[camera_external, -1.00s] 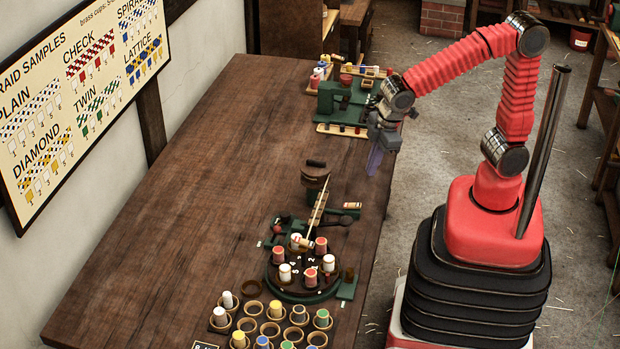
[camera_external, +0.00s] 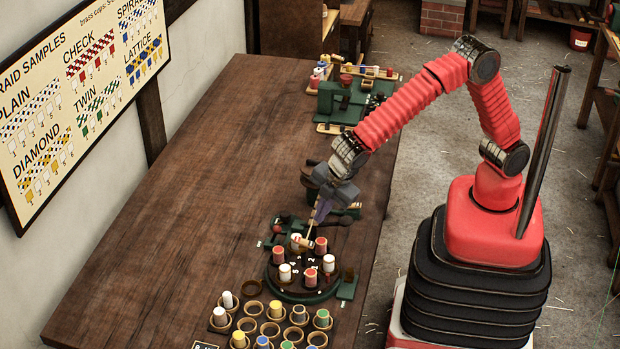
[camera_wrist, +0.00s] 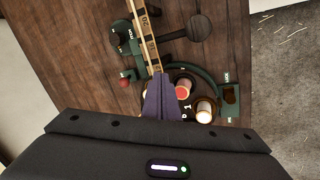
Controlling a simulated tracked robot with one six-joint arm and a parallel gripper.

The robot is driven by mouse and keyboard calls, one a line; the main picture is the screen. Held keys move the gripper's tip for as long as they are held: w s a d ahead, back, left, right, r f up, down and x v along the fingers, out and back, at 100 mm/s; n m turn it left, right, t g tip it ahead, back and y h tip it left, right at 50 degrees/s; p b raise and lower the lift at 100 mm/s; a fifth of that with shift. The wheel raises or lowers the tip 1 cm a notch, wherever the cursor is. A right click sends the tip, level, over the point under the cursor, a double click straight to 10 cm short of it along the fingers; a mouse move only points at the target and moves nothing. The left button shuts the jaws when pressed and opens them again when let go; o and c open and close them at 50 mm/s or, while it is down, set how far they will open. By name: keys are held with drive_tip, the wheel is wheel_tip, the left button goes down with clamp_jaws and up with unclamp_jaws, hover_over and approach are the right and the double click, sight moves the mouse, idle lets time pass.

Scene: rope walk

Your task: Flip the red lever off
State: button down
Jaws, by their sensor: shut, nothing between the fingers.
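A red-tipped lever (camera_wrist: 125,83) shows in the wrist view, on a green bracket at the left edge of the braiding machine. In the external view its small red knob (camera_external: 277,229) is just up and left of the bobbin disc. Whether it stands at on or off is too small to tell. My gripper (camera_wrist: 161,98) is shut and empty, its purple fingers over the near machine, right of the red knob. In the external view my gripper (camera_external: 318,216) hangs above the machine, up and right of the knob, apart from it as far as I can tell.
A round disc (camera_external: 305,294) holds red and white bobbins. A pale marked strip (camera_wrist: 146,35) rises beside my fingers. A dark round-ended handle (camera_wrist: 196,28) lies to the right. Cups with coloured bobbins (camera_external: 263,342) stand nearer. Another green machine (camera_external: 345,100) is farther back. The table's left side is clear.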

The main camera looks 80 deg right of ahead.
drive_tip(key=w+a+r+n+t, duration=0.1)
drive_tip(key=w+a+r+n, duration=0.1)
drive_tip(key=w+r, duration=0.1)
drive_tip(key=shift+w+a, duration=0.15)
drive_tip(key=shift+w, duration=0.65)
approach(275, 235)
drive_tip(key=f, duration=0.5)
drive_tip(key=shift+s+d, duration=0.25)
drive_tip(key=shift+d, duration=0.15)
